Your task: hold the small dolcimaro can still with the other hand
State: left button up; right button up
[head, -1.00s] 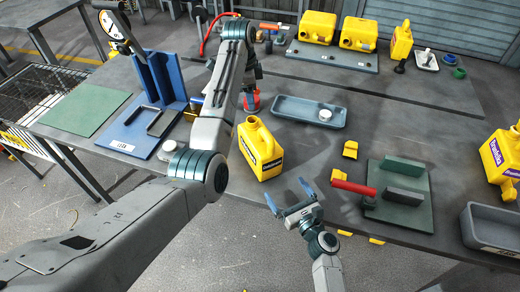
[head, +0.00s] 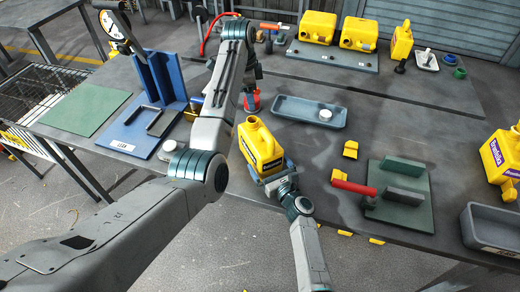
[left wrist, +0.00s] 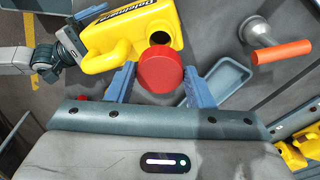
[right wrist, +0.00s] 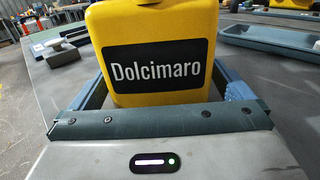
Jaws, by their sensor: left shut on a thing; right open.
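The small yellow Dolcimaro can (head: 259,146) stands upright near the table's front edge. Its black label faces my right gripper (head: 278,172). In the right wrist view the can (right wrist: 150,85) sits between the two blue fingers of my open right gripper (right wrist: 162,98), one on each side; contact is unclear. My left gripper (left wrist: 159,82) is shut on a round red cap (left wrist: 160,69), held behind the can in the head view. In the left wrist view the can (left wrist: 125,38) lies just beyond the cap, and its dark mouth looks uncapped.
A grey-blue tray (head: 283,112) with a white round piece lies behind the can. A green board (head: 420,217) with a red-handled tool is to the right. A blue stand (head: 125,138) is at left. Yellow blocks (head: 350,149) lie between.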

jog(key=c, duration=1.3)
pick_arm(q)
send_over(252, 120)
jog(key=shift+w+a+f, duration=0.1)
jog(key=shift+a+f, duration=0.05)
jog(key=shift+f, duration=2.3)
jog(key=shift+f, duration=0.15)
jog(key=shift+f, duration=0.75)
jog(key=shift+f, duration=0.6)
